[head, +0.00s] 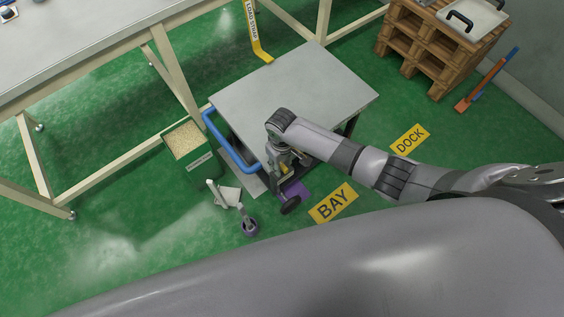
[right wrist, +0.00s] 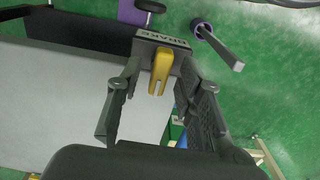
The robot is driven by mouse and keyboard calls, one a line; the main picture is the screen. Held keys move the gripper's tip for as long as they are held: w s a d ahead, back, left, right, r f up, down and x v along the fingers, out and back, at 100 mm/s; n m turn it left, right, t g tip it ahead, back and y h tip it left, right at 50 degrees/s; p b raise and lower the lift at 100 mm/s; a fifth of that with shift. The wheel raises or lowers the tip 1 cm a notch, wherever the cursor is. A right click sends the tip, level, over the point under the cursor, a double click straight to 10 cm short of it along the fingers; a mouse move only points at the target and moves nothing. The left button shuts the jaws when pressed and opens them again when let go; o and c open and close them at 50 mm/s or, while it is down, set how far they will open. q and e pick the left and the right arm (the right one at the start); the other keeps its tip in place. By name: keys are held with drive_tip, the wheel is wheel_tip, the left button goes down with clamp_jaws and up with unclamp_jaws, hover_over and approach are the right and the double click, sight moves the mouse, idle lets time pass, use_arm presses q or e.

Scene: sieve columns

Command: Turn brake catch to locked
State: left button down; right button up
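The brake catch is a yellow lever (right wrist: 161,72) under a plate marked BRAKE (right wrist: 165,40) in the right wrist view. It sits on the cart (head: 295,88), which has a grey top and a blue handle (head: 228,145). My right gripper (right wrist: 160,90) is open, with one finger on each side of the lever and visible gaps between. In the head view my right gripper (head: 284,158) is at the cart's near edge, mostly hidden under its own wrist; only a bit of yellow shows there. My left gripper is not in view.
A green bin of pale grains (head: 184,139) stands left of the cart. Floor signs BAY (head: 333,204) and DOCK (head: 409,139) lie to the right. A pallet stack (head: 425,45) is at the back right. A workbench (head: 90,45) is at the left.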

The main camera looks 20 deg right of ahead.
drive_tip(key=shift+c, duration=0.4)
clamp_jaws()
